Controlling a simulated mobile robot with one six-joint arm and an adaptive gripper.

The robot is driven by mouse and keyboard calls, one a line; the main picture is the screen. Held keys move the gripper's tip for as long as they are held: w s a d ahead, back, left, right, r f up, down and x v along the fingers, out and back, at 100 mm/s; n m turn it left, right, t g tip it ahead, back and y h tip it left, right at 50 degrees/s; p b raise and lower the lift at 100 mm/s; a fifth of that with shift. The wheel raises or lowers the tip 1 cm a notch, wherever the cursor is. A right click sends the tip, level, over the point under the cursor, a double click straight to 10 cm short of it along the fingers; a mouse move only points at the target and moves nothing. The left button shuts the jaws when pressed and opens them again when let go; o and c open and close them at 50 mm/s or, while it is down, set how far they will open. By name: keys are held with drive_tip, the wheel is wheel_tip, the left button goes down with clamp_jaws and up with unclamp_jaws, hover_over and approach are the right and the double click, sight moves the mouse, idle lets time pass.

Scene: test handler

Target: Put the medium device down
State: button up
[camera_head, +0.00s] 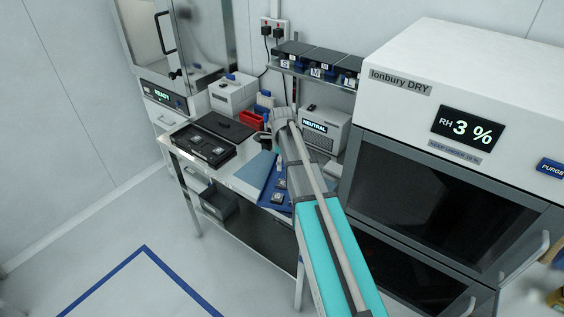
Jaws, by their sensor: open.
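My arm reaches over the bench, and my gripper (279,125) is at its far end near the back, beside the grey unit showing NEUTRAL (322,130). The fingers are small and mostly hidden by my wrist; no held object shows. A blue tray (266,201) on the bench holds small dark square devices (278,197), partly covered by my arm. A black open case (190,150) at the bench's left also holds small devices. I cannot tell which device is the medium one.
A shelf (300,73) above the bench carries black bins with letter labels. A red bin (251,120) and a white box (233,93) stand at the back. A large dry cabinet (440,150) blocks the right. A blue mat (256,172) lies left of the tray.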

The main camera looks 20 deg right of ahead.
drive_tip(key=shift+r+p, duration=0.65)
drive_tip(key=shift+r, duration=0.25)
drive_tip(key=s+a+n, duration=0.4)
drive_tip(key=s+n, duration=0.7)
drive_tip(key=n, duration=0.1)
drive_tip(key=s+a+n, duration=0.4)
drive_tip(key=s+n, duration=0.7)
drive_tip(key=n, duration=0.1)
drive_tip(key=shift+a, duration=0.35)
drive_tip(key=shift+o, duration=0.5)
drive_tip(key=shift+w, duration=0.1)
drive_tip(key=w+d+n, duration=0.2)
drive_tip(key=w+n, duration=0.2)
drive_tip(key=w, duration=0.3)
drive_tip(key=w+d+r+n+p, duration=0.1)
drive_tip(key=w+d+n, duration=0.2)
drive_tip(key=w, duration=0.4)
drive_tip(key=w+d+n, duration=0.3)
drive_tip(key=w+n, duration=0.2)
drive_tip(key=w, duration=0.3)
drive_tip(key=shift+d+r, duration=0.25)
